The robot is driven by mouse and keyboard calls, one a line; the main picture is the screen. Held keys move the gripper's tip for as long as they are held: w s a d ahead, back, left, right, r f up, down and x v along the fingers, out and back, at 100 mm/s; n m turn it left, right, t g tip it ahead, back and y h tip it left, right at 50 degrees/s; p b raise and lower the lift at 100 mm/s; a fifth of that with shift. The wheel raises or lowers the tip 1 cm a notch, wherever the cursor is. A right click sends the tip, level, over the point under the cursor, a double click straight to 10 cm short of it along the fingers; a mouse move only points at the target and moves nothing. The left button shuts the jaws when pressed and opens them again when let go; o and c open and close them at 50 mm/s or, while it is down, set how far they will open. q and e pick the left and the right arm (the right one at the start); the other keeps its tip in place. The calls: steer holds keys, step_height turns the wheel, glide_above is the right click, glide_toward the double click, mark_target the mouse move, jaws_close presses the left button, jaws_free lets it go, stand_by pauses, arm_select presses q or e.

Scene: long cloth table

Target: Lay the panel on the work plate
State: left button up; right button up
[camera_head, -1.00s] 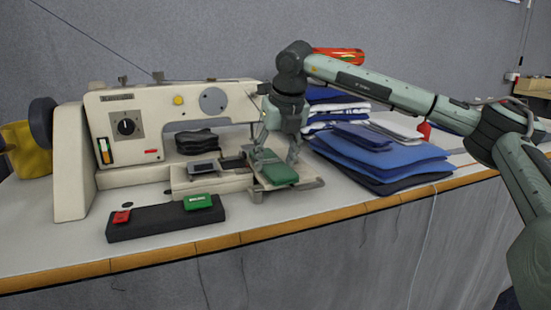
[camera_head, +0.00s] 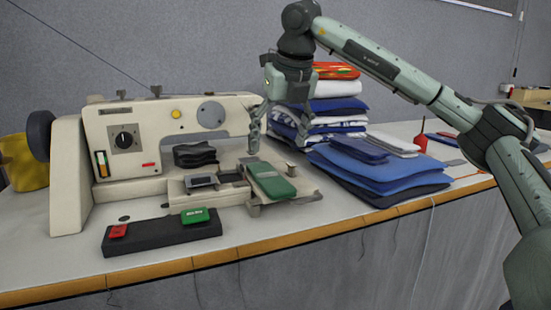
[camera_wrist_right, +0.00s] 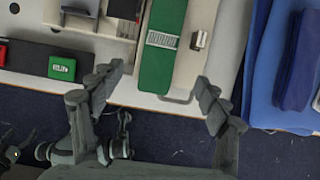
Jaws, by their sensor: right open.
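The panel (camera_head: 270,182) is a long green piece with a pale patch across it. It lies flat on the light work plate (camera_head: 304,187) at the right end of the sewing machine. In the right wrist view the panel (camera_wrist_right: 160,66) lies between and beyond my fingertips. My right gripper (camera_head: 280,132) is open and empty, above the panel's far end and apart from it. Both fingers of my right gripper (camera_wrist_right: 162,88) also show spread in the wrist view.
The cream sewing machine (camera_head: 72,165) stands to the left. In front of it is a dark bar (camera_head: 160,234) with a red box (camera_head: 118,231) and a green box (camera_head: 195,215). Blue folded cloths (camera_head: 390,175) and a taller stack (camera_head: 340,105) lie close on the right.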

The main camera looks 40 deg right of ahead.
steer(key=shift+v, duration=1.35)
